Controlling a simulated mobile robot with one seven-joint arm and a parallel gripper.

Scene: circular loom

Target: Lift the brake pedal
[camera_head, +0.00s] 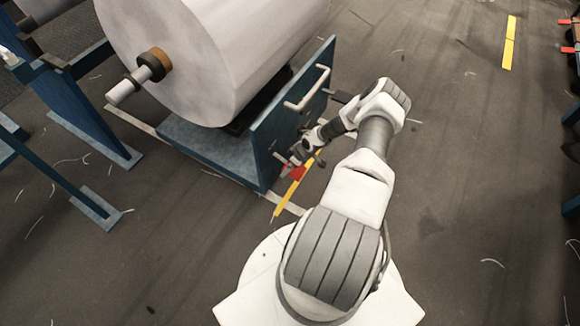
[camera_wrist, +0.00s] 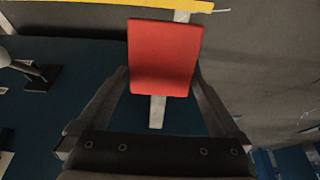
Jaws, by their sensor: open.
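The brake pedal is a red plate (camera_head: 294,173) low on the side of the blue cart, near the floor. In the wrist view the red pedal (camera_wrist: 165,58) is large, with a pale metal lever (camera_wrist: 157,111) running from it toward my gripper. My gripper (camera_head: 300,155) is at the pedal, partly hidden by my own arm in the head view. In the wrist view my gripper (camera_wrist: 163,75) is open, with one finger on each side of the pedal. I cannot tell whether the fingers touch it.
The blue cart panel (camera_head: 262,140) with a pale handle (camera_head: 308,88) stands beside my arm and carries a large white roll (camera_head: 210,50). A yellow floor line (camera_head: 289,193) runs by the pedal. The floor to the right is mostly clear.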

